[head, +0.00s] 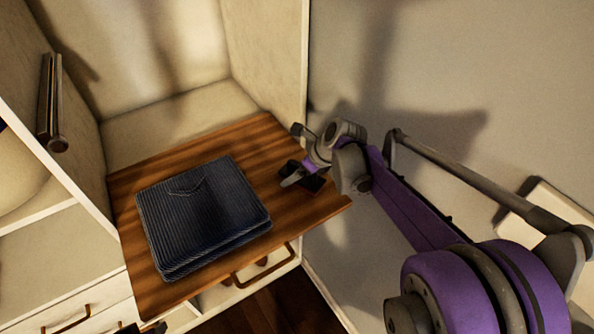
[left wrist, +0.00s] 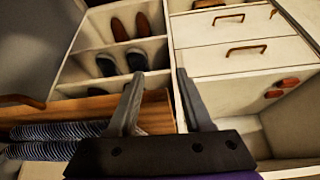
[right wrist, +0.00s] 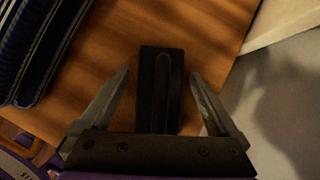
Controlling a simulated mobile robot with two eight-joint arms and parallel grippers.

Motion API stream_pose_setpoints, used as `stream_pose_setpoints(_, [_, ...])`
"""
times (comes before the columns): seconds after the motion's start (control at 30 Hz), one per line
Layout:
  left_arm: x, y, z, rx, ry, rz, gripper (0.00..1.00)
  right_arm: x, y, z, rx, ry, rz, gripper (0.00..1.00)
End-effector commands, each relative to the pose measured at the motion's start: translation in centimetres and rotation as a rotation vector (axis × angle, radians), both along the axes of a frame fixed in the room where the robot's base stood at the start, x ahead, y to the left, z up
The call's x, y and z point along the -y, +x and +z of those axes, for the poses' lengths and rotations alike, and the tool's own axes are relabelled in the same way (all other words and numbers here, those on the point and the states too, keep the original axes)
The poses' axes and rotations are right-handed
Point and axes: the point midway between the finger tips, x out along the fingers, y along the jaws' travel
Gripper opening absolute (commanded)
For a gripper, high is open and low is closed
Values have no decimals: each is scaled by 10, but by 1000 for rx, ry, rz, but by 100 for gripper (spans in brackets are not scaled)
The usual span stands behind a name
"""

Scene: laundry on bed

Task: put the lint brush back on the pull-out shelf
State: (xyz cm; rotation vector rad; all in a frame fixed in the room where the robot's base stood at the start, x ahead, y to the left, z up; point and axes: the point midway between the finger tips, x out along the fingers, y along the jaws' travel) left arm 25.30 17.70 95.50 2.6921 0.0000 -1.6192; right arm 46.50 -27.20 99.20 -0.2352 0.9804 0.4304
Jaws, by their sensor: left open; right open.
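The lint brush (right wrist: 161,88) is a black, blocky bar lying on the brown wooden pull-out shelf (right wrist: 205,35). My right gripper (right wrist: 161,80) is open, with one finger on each side of the brush and visible gaps between. In the head view the right gripper (head: 294,156) is over the shelf's right edge, and a dark part that looks like the brush (head: 314,183) shows beneath it, partly hidden. My left gripper (left wrist: 155,76) is open and empty, away from the brush, facing shoe cubbies and drawers.
Folded dark-blue striped clothing (head: 203,215) covers much of the shelf's middle and left. The wardrobe's side panel (head: 270,55) rises behind the shelf. A grey wall (head: 440,60) is to the right. Shoes (left wrist: 122,30) sit in cubbies beside drawers (left wrist: 235,62).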

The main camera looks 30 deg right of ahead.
Motion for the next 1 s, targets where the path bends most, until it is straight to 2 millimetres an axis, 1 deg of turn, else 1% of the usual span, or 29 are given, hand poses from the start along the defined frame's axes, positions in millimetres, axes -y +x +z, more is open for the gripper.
stream_pose_setpoints(0.1, [0, 2, 5, 4, 0, 0, 50, 0, 1, 6, 1, 0, -1, 97])
stream_pose_setpoints(0.17, [0, 1, 4, 3, 0, 0, 50, 2, -3, 10, 0, 0, -2, 97])
stream_pose_setpoints(0.27, [0, 2, 4, 3, 0, 0, 50, 6, -12, 23, -1, -1, -1, 97])
stream_pose_setpoints(0.5, [0, 2, 5, 4, 0, 0, 50, 19, -37, 68, 0, 1, -3, 97])
stream_pose_setpoints(0.7, [0, 2, 6, 4, 0, 0, 50, 27, -52, 94, 0, 0, -2, 97])
stream_pose_setpoints(0.83, [0, 2, 6, 4, 0, 0, 50, 29, -57, 102, 0, 0, -1, 97])
stream_pose_setpoints(1.0, [0, 2, 6, 4, 0, 0, 50, 29, -58, 105, 0, 0, 0, 97])
